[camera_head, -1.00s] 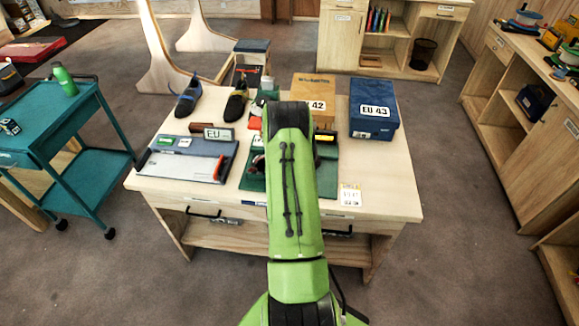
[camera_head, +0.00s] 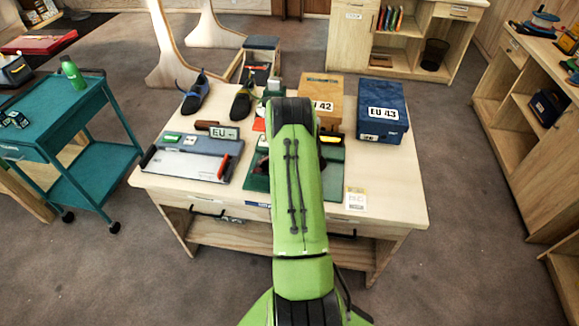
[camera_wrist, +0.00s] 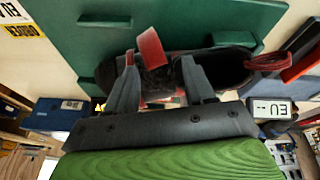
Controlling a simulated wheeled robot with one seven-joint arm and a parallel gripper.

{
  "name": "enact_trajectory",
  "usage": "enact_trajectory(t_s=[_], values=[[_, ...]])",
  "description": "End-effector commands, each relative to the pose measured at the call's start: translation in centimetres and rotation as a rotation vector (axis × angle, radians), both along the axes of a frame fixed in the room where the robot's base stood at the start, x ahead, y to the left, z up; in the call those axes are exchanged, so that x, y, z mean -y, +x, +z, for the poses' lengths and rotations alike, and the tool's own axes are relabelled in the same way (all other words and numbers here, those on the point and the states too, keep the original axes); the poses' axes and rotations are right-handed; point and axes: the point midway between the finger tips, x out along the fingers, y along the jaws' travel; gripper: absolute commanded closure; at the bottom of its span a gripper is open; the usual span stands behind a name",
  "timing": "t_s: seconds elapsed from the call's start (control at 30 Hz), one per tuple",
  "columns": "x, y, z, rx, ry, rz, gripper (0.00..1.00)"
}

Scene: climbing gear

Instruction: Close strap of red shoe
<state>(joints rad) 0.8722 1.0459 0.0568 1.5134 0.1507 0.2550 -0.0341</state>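In the wrist view a dark shoe with red parts, the red shoe (camera_wrist: 228,66), lies on a green mat (camera_wrist: 205,18). Its red strap (camera_wrist: 151,48) stands up away from the shoe. My gripper (camera_wrist: 159,60) is open, with one finger on each side of the strap; a gap shows between strap and fingers. I cannot tell whether either finger touches the shoe. A red loop (camera_wrist: 268,62) shows at the shoe's right end.
On the table (camera_head: 390,195) stand an EU 43 blue box (camera_head: 382,125), an EU 42 box (camera_head: 325,90), a blue-strapped shoe (camera_head: 195,95), another dark shoe (camera_head: 243,97) and a grey measuring board (camera_head: 190,160). A teal cart (camera_head: 65,115) stands at left. The table's front right is mostly clear.

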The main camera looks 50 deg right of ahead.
Motion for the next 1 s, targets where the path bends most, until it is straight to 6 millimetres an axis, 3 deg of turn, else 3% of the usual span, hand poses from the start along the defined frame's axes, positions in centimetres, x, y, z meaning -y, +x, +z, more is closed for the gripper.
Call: enact_trajectory(t_s=[0.27,0.5,0.67,1.0], values=[[-0.1,-0.1,0.3,0.0,0.0,-0.001,0.47],[-1.4,-0.7,4.7,0.0,-0.004,0.0,0.47],[-2.1,-1.0,6.8,0.0,-0.001,0.0,0.47],[-2.3,-1.0,7.1,-0.001,0.0,0.0,0.47]])
